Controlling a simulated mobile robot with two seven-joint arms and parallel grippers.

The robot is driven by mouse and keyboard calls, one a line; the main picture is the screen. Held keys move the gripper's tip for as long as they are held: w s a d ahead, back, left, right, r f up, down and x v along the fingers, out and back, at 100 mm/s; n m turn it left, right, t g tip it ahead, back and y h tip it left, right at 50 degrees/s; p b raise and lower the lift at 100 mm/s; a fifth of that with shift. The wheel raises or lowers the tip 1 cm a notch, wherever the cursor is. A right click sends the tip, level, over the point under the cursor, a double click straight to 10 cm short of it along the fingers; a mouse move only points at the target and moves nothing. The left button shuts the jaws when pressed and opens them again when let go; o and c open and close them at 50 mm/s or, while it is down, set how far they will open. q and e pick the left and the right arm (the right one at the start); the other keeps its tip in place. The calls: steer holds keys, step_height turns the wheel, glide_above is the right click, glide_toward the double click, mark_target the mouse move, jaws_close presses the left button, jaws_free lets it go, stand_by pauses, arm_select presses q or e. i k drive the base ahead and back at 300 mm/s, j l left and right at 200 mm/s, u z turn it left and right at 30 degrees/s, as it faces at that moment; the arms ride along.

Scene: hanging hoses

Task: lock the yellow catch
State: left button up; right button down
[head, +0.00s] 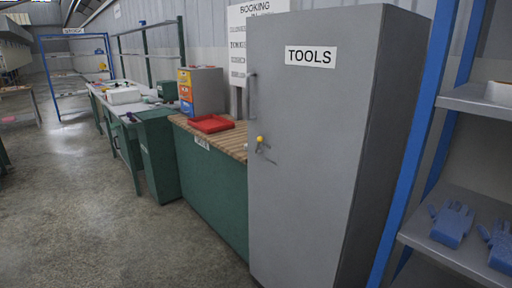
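The yellow catch (260,139) shows as a small yellow knob on the grey door of the tools cabinet (305,180). It sits near the door's left edge, below a vertical handle (252,88). A small thin metal part (266,154) hangs or juts out just under the knob; its detail is too small to tell. The cabinet door looks closed. I cannot tell from here whether the catch is locked. Neither of my grippers is in view.
A green bench (215,178) with a wooden top and red tray (211,124) stands left of the cabinet. Blue-framed shelves (462,98) with blue gloves (452,224) stand at the right. The concrete floor (95,215) at the left is clear.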

mark_target(260, 139)
steer(key=i+j+z, duration=0.2)
steer(key=z, duration=0.2)
steer(key=i+j+z, duration=0.15)
steer(key=j+z, duration=0.25)
steer(key=i+j+z, duration=0.15)
steer(key=j, duration=0.2)
steer(key=i+j+z, duration=0.15)
steer(key=j, duration=0.25)
steer(key=i+j, duration=0.15)
steer(key=j, duration=0.35)
steer(key=i+j, duration=0.1)
steer(key=j, duration=0.4)
steer(key=i+j+z, duration=0.1)
steer(key=j, duration=0.45)
steer(key=i+j, duration=0.15)
steer(key=j, duration=0.35)
steer(key=i+j, duration=0.1)
steer(key=j, duration=0.4)
steer(key=i+j, duration=0.1)
steer(key=j, duration=0.45)
steer(key=i+z, duration=0.05)
